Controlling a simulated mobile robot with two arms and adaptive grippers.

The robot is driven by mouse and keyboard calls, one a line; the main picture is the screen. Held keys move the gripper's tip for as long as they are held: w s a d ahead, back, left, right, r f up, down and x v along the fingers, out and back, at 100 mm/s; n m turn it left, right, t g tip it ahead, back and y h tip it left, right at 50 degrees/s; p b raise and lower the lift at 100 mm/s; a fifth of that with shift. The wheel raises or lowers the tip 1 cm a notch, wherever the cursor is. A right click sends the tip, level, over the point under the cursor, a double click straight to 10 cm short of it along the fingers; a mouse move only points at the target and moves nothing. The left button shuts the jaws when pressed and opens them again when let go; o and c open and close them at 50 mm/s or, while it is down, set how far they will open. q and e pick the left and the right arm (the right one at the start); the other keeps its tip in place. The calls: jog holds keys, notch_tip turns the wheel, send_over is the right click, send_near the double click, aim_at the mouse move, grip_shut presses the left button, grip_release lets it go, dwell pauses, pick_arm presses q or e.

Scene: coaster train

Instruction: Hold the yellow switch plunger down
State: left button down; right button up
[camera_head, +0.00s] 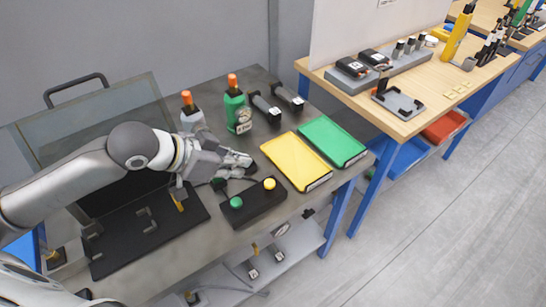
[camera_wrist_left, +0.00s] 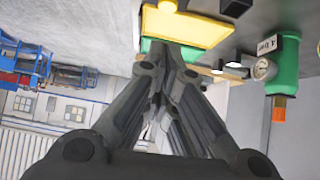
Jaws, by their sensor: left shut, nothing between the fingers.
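The yellow switch plunger (camera_head: 269,184) stands at the right end of a black switch box (camera_head: 255,209), with a round green button (camera_head: 236,203) at the other end. My left gripper (camera_head: 249,160) is shut and empty, its fingertips up and left of the yellow plunger in the head view and apart from it. The top of the plunger is fully visible. My right gripper is not in view.
The yellow panel (camera_head: 297,161) and a green panel (camera_head: 332,141) lie right of the box. A black plate (camera_head: 140,232) lies left. A wooden bench (camera_head: 433,91) stands to the right.

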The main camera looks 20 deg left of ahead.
pick_arm(q)
jog(key=r, duration=0.2)
jog(key=p, duration=0.2)
send_over(266, 184)
notch_tip(266, 184, down, 7)
notch_tip(266, 184, down, 3)
jog(key=shift+f+p, duration=0.1)
jog(key=shift+p, duration=0.3)
jog(key=shift+f, duration=0.55)
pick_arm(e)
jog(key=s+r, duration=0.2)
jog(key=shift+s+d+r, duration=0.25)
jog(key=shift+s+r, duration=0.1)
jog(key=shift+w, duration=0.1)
